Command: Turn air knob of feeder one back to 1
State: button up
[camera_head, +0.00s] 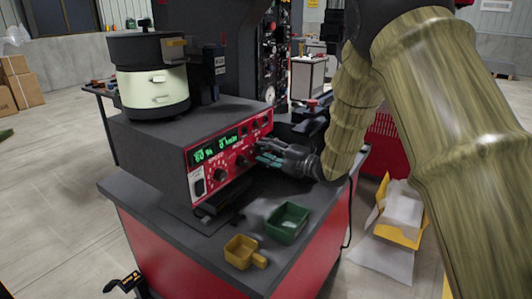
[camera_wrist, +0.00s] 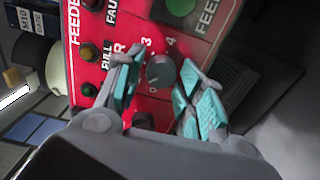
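A round grey knob (camera_wrist: 160,70) sits on a red control panel (camera_wrist: 200,48) in the wrist view, with the digits 3 and 4 printed beside it and a partly hidden label ending in R. Its exact setting is hard to read. My gripper (camera_wrist: 162,92) is open, with its teal-padded fingers on either side of the knob. I cannot tell whether either pad touches it. In the head view my gripper (camera_head: 266,156) is at the right part of the feeder's red front panel (camera_head: 213,158) and hides the knob.
Speed-side knobs (camera_head: 220,175) and a green display (camera_head: 215,146) are left of my gripper. A bowl feeder (camera_head: 152,85) stands on the dark control box (camera_head: 150,140). A green bin (camera_head: 288,222) and a yellow scoop (camera_head: 243,252) lie on the bench below.

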jog(key=shift+o, duration=0.2)
jog(key=v, duration=1.2)
